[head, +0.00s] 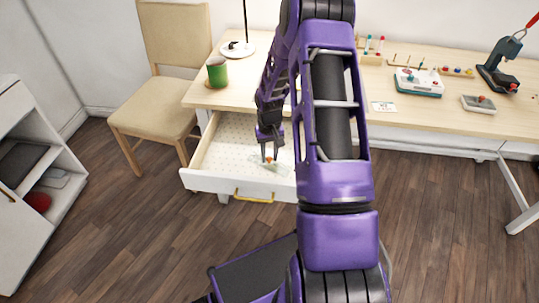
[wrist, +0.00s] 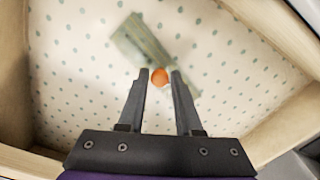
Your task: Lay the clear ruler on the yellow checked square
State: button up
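A flat, see-through, greenish strip (wrist: 143,42), which looks like the clear ruler, lies on the dotted floor of the open drawer (head: 223,181). An orange round knob (wrist: 160,76) shows at its near end, but I cannot tell how the two join. In the head view the strip (head: 282,169) shows faintly beneath my gripper. My gripper (head: 268,156) points down into the drawer. In the wrist view its two fingers (wrist: 160,73) are apart, with the orange knob between or just beyond the tips and a small gap on each side. I cannot make out a yellow checked square.
The drawer walls stand close around my gripper. On the table are a green mug (head: 217,71), a lamp base (head: 237,49), a white card (head: 383,106), a white-and-teal box (head: 418,82) and a dark press (head: 499,66). A chair (head: 165,82) stands left; my arm hides the table's middle.

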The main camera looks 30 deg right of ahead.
aim_at(269, 157)
jog(key=o, duration=0.3)
jog(key=shift+r, duration=0.15)
notch_tip(269, 157, up, 12)
jog(key=p, duration=0.2)
jog(key=shift+w+r, duration=0.1)
dwell(0.5)
